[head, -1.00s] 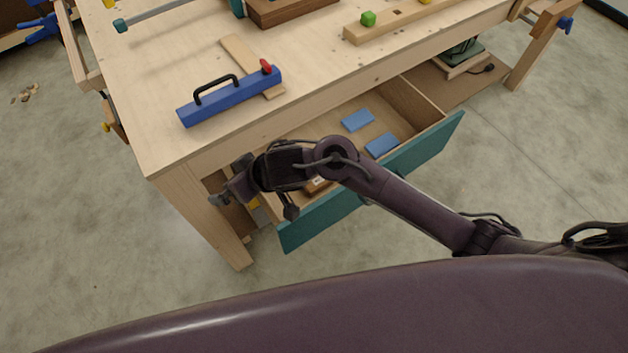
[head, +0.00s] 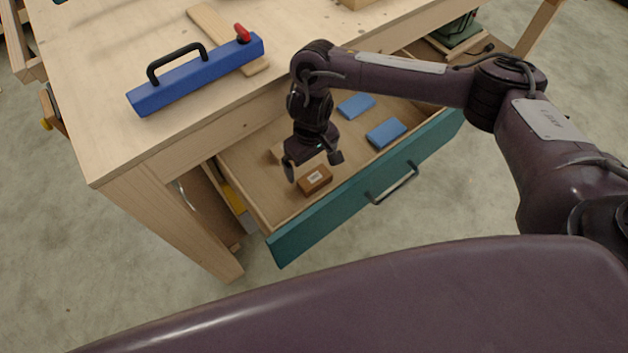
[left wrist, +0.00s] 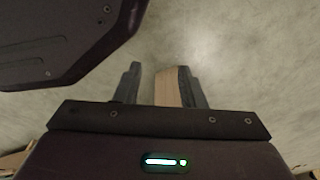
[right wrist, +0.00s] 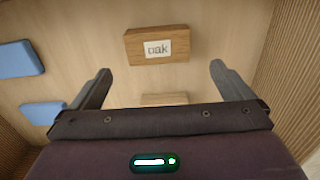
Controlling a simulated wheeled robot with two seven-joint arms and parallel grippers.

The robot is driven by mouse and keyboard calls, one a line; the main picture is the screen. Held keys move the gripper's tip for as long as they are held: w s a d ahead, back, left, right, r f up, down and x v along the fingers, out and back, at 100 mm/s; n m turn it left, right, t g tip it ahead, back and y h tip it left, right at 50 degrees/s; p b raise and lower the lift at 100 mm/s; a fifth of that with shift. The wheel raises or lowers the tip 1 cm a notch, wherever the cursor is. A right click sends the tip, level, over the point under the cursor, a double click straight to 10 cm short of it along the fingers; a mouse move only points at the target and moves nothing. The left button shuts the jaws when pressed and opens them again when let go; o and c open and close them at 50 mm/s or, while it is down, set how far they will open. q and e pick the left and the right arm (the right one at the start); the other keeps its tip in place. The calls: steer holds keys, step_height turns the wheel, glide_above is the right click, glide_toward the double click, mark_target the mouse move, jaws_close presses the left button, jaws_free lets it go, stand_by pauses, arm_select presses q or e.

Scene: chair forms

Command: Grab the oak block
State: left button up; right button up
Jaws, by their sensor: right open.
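The oak block (head: 315,181), a brown block with a white label, lies on the floor of the open drawer near its front left. In the right wrist view the label on the oak block (right wrist: 136,50) reads "oak". My right gripper (head: 315,172) is open and empty, pointing down over the drawer just above and behind the block. In the right wrist view the block is ahead of the fingers, apart from them. My left gripper (left wrist: 160,85) is over the concrete floor.
The drawer (head: 345,201) has a teal front. It also holds two blue blocks (head: 356,105) (head: 386,133) and a pale wooden block (right wrist: 163,99), partly hidden by my right gripper. A blue tool with a black handle (head: 197,78) lies on the workbench (head: 110,150) above.

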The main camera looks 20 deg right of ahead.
mark_target(315, 177)
steer(key=f, duration=0.3)
steer(key=f+b, duration=0.1)
steer(key=f, duration=0.1)
steer(key=shift+s+d+f, duration=0.3)
steer(key=shift+s+f, duration=0.05)
steer(key=shift+s, duration=0.05)
steer(key=shift+f, duration=0.2)
arm_select(q)
steer(key=shift+w+d+r, duration=0.1)
steer(key=shift+w+r, duration=0.1)
steer(key=shift+w, duration=0.3)
steer(key=shift+w+d+r, duration=0.1)
steer(key=shift+w+r, duration=0.05)
steer(key=shift+w, duration=0.35)
arm_select(e)
steer(key=c, duration=1)
steer(key=shift+r, duration=0.1)
steer(key=shift+c, duration=0.2)
